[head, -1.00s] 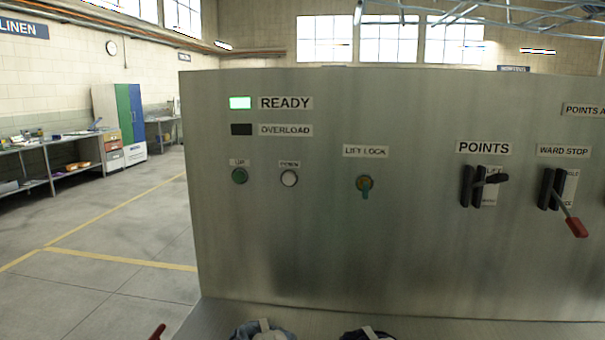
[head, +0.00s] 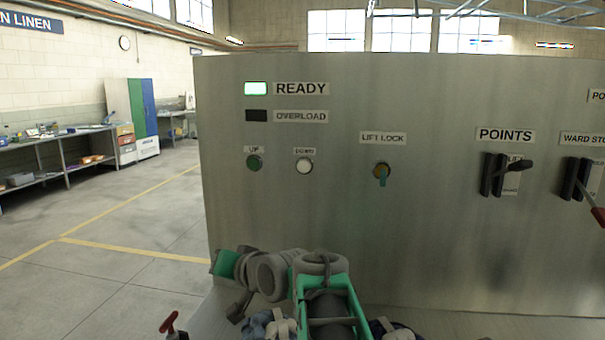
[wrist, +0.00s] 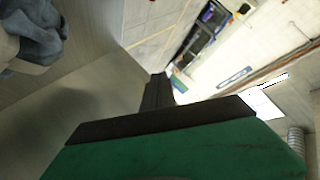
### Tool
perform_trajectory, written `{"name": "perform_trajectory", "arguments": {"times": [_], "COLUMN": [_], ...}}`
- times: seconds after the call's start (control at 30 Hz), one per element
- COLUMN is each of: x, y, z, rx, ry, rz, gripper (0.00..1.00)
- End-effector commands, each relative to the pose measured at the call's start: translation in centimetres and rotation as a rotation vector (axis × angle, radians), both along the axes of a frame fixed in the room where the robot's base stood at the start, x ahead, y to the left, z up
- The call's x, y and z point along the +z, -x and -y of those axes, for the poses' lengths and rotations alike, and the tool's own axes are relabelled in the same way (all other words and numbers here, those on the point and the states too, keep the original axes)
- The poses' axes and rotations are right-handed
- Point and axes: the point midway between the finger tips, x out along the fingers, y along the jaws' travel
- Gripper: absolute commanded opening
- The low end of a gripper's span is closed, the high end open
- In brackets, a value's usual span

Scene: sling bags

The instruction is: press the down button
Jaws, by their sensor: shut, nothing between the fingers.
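The down button (head: 304,166) is a round white button in a dark ring on the grey metal panel, under a small label. The green up button (head: 254,163) sits just left of it. Both are in the head view, and nothing covers them. My gripper, with a green body and dark fingers (wrist: 158,90), shows in the wrist view with its fingers together and empty. In the head view my arm is folded low in front of the panel, below the buttons and apart from them. The buttons are not seen in the wrist view.
On the panel (head: 330,225), a lit green READY lamp (head: 256,88) and a dark OVERLOAD lamp (head: 256,116) sit above the buttons. A lift lock key switch (head: 382,172) and levers (head: 505,172) are to the right. Bags (head: 265,325) lie below. Floor at left is clear.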

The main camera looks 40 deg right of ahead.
Motion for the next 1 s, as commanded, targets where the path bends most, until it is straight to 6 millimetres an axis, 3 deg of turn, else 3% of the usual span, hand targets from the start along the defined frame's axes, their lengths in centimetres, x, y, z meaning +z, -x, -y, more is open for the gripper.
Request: {"name": "perform_trajectory", "arguments": {"times": [0.03,0.2,0.33,0.5,0.83,1.0], "x": [1.8,9.9,14.3,16.6,16.8,17.0], "y": [-0.3,1.3,3.9,5.8,5.7,5.0], "z": [3.0,11.2,15.2,17.1,17.1,18.1], "rx": [-0.049,-0.148,-0.177,-0.183,-0.181,-0.182], "ry": [-0.044,-0.201,-0.283,-0.329,-0.331,-0.332], "rz": [0.085,0.398,0.568,0.659,0.663,0.662], "gripper": [0.00,0.00,0.00,0.00,0.00,0.00]}}
